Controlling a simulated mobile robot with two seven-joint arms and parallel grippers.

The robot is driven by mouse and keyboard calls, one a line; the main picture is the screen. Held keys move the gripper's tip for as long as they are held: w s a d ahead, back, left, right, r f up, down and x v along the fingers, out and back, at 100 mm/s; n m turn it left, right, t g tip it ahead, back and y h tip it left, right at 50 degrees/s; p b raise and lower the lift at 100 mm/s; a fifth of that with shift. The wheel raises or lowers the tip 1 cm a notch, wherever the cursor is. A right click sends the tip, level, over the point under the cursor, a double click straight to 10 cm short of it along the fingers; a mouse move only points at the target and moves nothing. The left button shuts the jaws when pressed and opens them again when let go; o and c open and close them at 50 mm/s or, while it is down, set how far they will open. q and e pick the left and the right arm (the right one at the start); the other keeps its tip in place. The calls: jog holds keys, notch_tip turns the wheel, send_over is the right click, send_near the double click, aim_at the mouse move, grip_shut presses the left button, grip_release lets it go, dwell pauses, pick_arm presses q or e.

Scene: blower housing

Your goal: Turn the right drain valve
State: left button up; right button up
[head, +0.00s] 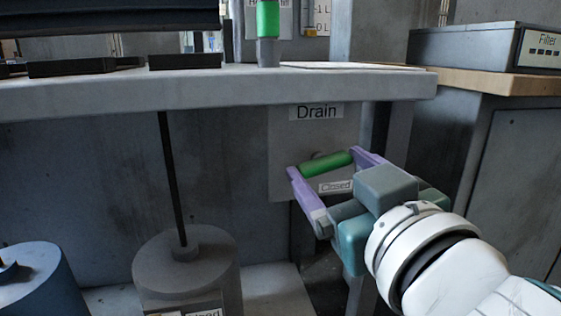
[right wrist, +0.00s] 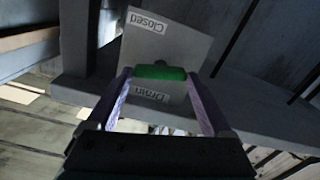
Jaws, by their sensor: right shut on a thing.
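The drain valve's green handle (head: 326,164) sits on a grey panel (head: 283,135) under the white counter, below a "Drain" label (head: 316,112) and above a "Closed" label (head: 336,187). The handle lies close to level, its right end slightly higher. My right gripper (head: 328,165) has its purple fingers at the two ends of the handle and is shut on it. The right wrist view also shows the green handle (right wrist: 160,72) between the fingers. My left gripper is out of view.
The white counter (head: 200,92) runs above the valve. A grey cylinder (head: 185,272) with a black rod stands at the lower left, beside a blue one (head: 35,275). A "Filter" box (head: 480,48) sits on a wooden top at the right.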

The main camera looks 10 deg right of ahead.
jog(key=n, duration=0.2)
jog(key=shift+r+n+p, duration=0.1)
jog(key=shift+n+p, duration=0.3)
jog(key=n, duration=0.3)
jog(key=shift+a+n+p, duration=0.1)
jog(key=shift+n+p, duration=0.2)
jog(key=shift+p, duration=0.1)
jog(key=n, duration=0.3)
jog(key=shift+n, duration=0.3)
jog(key=shift+f+n+p, duration=0.2)
jog(key=shift+n+p, duration=0.15)
jog(key=shift+n, duration=1.15)
jog(key=o, duration=1.1)
jog(key=shift+o, duration=0.2)
